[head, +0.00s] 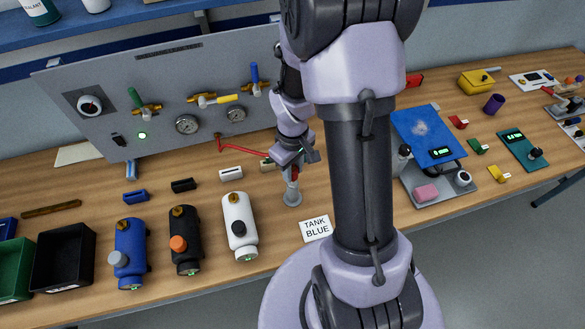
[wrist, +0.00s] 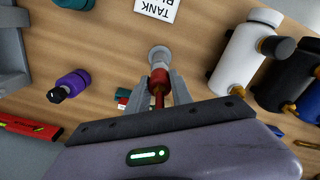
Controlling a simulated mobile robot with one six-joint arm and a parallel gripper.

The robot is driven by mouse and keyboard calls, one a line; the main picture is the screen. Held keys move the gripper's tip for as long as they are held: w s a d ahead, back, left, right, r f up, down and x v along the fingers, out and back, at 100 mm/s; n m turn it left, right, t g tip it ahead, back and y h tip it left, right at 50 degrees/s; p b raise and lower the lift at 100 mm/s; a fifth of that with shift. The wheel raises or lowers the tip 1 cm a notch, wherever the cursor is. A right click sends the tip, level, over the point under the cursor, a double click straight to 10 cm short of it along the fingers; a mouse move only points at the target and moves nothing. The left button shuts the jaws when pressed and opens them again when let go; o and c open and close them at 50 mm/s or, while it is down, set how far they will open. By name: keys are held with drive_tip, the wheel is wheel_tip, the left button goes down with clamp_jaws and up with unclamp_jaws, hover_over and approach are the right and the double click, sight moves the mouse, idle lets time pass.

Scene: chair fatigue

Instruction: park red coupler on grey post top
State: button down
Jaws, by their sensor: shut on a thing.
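My gripper (head: 291,168) points down over the grey post (head: 292,195) on the bench. In the wrist view its two fingers (wrist: 161,80) are shut on the red coupler (wrist: 159,76). The coupler also shows as a small red patch between the fingers in the head view (head: 295,173). The grey post (wrist: 158,55) appears just beyond the coupler, in line with it. The coupler is at or just above the post top; I cannot tell whether they touch. A red hose (head: 240,150) runs from the panel toward my gripper.
White (head: 239,226), black (head: 186,240) and blue (head: 130,252) tanks lie left of the post. A "TANK BLUE" card (head: 316,228) lies at front right. The grey gauge panel (head: 160,85) stands behind. A scale with a blue plate (head: 424,135) is to the right.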

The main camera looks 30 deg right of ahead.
drive_tip(key=shift+f+b, duration=1.05)
drive_tip(key=shift+f, duration=0.2)
drive_tip(key=c, duration=1.1)
unclamp_jaws()
drive_tip(key=shift+r, duration=0.1)
drive_tip(key=shift+o, duration=0.2)
wheel_tip(320, 180, up, 17)
drive_tip(key=p, duration=0.4)
drive_tip(key=shift+r, duration=0.2)
drive_tip(key=s+a+f+m+t+y+b, duration=0.1)
drive_tip(key=s+a+f+m+t+b, duration=0.2)
drive_tip(key=s+a+b, duration=0.2)
drive_tip(key=s+a+f+m+t+y+b, duration=0.1)
drive_tip(key=s+a+b, duration=0.5)
drive_tip(key=b, duration=0.8)
drive_tip(key=a+f+m+t, duration=0.1)
drive_tip(key=a+f+m, duration=0.1)
drive_tip(key=a+m, duration=0.1)
drive_tip(key=shift+s+a+f+t, duration=0.15)
drive_tip(key=shift+a+f+t, duration=0.1)
drive_tip(key=shift+f+t, duration=0.15)
